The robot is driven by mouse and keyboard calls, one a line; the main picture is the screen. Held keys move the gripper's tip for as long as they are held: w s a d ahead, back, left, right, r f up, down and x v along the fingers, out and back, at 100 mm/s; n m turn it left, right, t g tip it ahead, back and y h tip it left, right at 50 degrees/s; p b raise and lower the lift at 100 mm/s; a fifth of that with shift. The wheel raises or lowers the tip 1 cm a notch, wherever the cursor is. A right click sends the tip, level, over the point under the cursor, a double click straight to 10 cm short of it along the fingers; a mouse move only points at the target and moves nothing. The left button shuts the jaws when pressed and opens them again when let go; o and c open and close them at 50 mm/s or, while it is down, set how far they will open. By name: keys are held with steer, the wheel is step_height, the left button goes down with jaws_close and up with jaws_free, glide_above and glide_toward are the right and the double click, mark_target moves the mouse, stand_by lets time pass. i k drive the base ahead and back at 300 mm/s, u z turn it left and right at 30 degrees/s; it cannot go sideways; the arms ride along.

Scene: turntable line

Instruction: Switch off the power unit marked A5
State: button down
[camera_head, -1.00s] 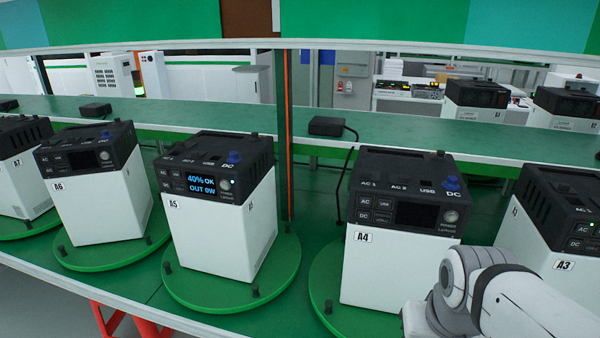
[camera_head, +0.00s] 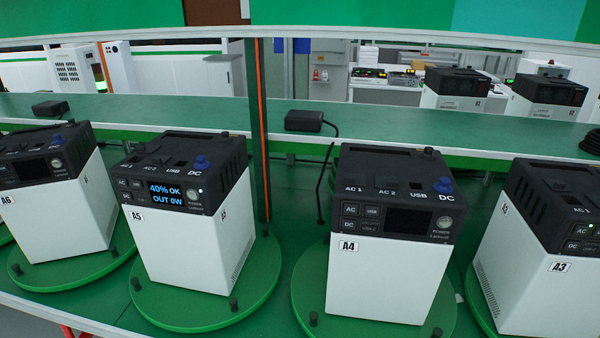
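The power unit marked A5 (camera_head: 188,240) stands upright on a round green turntable, left of centre. It has a white body and a black top. Its lit screen (camera_head: 175,194) reads "40% OK OUT 0W" in blue. A round power button (camera_head: 194,197) sits right of the screen, with a small light beside it. Buttons marked AC and DC are left of the screen, and a blue knob (camera_head: 201,163) is on top. My gripper is not in view.
Unit A4 (camera_head: 382,275) stands to the right with a dark screen, and A3 (camera_head: 545,290) is at the far right. Unit A6 (camera_head: 60,225) is at the left. A black adapter (camera_head: 310,121) lies on the green shelf behind. A dark post (camera_head: 258,130) with an orange strip rises behind A5.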

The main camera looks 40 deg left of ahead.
mark_target(192, 195)
steer(key=z, duration=0.1)
steer(key=k, duration=1.25)
steer(key=u, duration=2)
steer(key=i, duration=1)
steer(key=u, duration=0.05)
